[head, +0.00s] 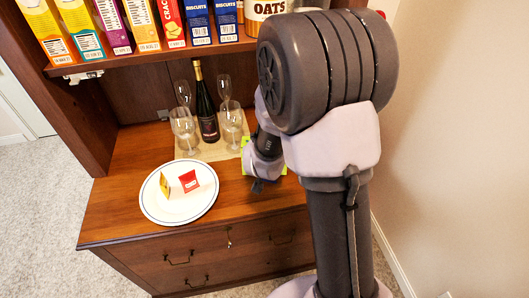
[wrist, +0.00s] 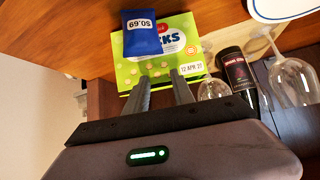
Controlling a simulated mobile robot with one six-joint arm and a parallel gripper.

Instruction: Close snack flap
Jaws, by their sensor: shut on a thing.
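A green snack box (wrist: 160,62) with "CKS" lettering lies on the wooden hutch top. A blue piece with a "$0.69" label (wrist: 142,38) lies over part of it; I cannot tell if this is its flap. My gripper (wrist: 160,76) has its two fingers at the box's near edge, somewhat apart, shut on the green box. In the head view my gripper (head: 258,185) is low over the hutch top, and only green slivers of the box (head: 279,170) show around it. My arm hides the rest.
A dark bottle (head: 206,115) and several glasses (head: 184,130) stand close behind. A shelf of cartons (head: 85,40) is above.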

